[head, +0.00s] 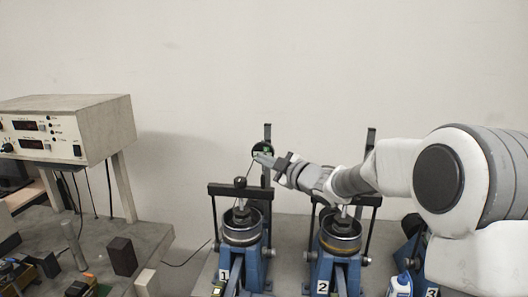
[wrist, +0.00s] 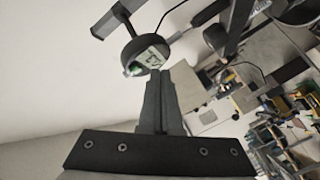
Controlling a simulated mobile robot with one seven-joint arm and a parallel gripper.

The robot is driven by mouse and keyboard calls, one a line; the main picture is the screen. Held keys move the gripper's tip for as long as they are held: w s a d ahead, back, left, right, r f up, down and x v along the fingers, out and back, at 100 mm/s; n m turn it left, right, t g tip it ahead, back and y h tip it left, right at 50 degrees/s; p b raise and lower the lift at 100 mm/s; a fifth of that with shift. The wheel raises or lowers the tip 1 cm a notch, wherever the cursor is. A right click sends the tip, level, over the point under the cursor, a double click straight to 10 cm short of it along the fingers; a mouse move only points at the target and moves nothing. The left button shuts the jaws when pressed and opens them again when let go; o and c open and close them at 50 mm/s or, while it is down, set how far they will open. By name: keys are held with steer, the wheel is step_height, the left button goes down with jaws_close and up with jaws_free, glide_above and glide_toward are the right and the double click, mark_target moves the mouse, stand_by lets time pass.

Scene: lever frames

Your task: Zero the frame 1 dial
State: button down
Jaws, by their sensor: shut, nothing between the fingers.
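Frame 1 (head: 250,262) is a blue lever frame with a white "1" label, a dark crossbar and a round cup. Its round black dial (head: 256,148) is on an upright post behind it, partly hidden by my gripper. In the wrist view the dial (wrist: 135,48) shows a small pale display and a green spot at its lower left edge. My gripper (head: 259,159) reaches in from the right, with its fingertips at the dial. In the wrist view the fingers (wrist: 160,72) are shut and empty, tips just below the dial's face. I cannot tell whether they touch it.
Frame 2 (head: 340,268) stands just right of frame 1, under my arm, and frame 3 is farther right, partly hidden. A control box (head: 68,128) with red displays stands on the left bench. A pale wall is behind.

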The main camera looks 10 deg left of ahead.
steer(key=shift+w, duration=0.1)
steer(key=shift+w, duration=0.3)
steer(key=shift+w+d+r+p, duration=0.2)
steer(key=shift+w+r+p, duration=0.15)
steer(key=shift+r, duration=0.1)
stand_by(1.1)
steer(key=shift+s+f+b, duration=0.2)
steer(key=shift+f+b, duration=0.1)
steer(key=shift+b, duration=0.2)
steer(key=shift+s+f+b, duration=0.25)
steer(key=shift+s+b, duration=0.2)
steer(key=shift+b, duration=0.1)
steer(key=s+b, duration=0.2)
steer(key=s, duration=0.3)
